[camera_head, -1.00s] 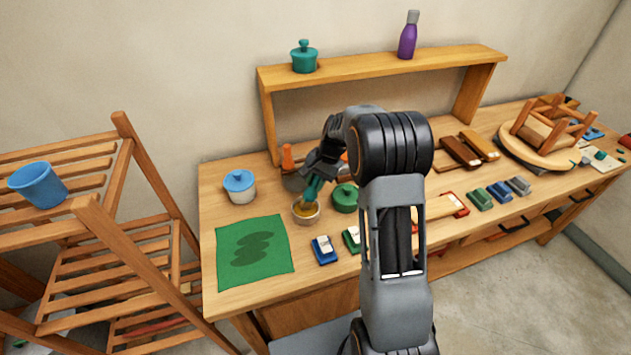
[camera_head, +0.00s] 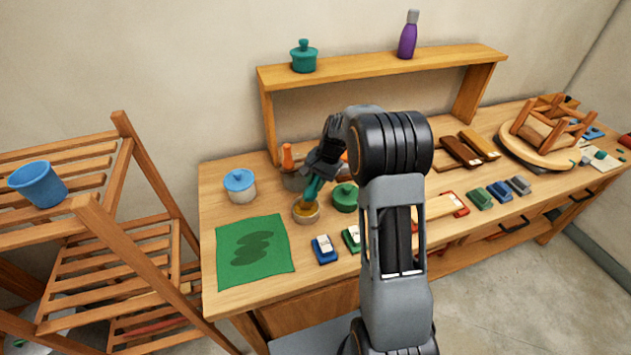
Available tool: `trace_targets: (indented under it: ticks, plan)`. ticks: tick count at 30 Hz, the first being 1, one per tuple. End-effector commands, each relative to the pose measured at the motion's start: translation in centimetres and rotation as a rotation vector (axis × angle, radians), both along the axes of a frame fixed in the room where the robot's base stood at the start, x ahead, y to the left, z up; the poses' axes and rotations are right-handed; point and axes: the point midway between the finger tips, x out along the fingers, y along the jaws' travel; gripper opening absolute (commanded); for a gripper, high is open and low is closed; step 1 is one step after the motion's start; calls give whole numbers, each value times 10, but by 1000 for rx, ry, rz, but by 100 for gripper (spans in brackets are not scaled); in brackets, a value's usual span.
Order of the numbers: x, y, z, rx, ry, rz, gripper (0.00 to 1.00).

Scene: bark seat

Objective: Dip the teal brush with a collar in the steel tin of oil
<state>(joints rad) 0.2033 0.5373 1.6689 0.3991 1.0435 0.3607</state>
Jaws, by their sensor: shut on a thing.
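My gripper (camera_head: 320,172) is shut on the teal brush (camera_head: 312,189), which points down and slightly left. The brush's lower end is at the mouth of a small round tin (camera_head: 306,215) with amber oil in it. The lower end looks inside the rim, but how deep it sits I cannot tell. The collar on the brush is too small to make out. The tin stands on the wooden bench (camera_head: 216,190), between the green cloth and a green lidded pot.
A green lidded pot (camera_head: 344,197) stands close to the tin's right. A grey pot (camera_head: 293,180) with an orange-handled thing is behind. A blue-lidded jar (camera_head: 240,184), a green cloth (camera_head: 252,250) and a blue block (camera_head: 324,249) lie around. A shelf (camera_head: 400,65) rises behind.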

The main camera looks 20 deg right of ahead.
Motion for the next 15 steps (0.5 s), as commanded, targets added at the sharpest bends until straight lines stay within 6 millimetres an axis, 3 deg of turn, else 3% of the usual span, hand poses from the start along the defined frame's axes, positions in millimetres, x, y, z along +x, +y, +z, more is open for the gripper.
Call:
trace_targets:
  ticks: [7, 15]
  plan:
    - [-1, 0, 3, -1, 4, 0, 3]
    - [0, 0, 24, 0, 1, 0, 3]
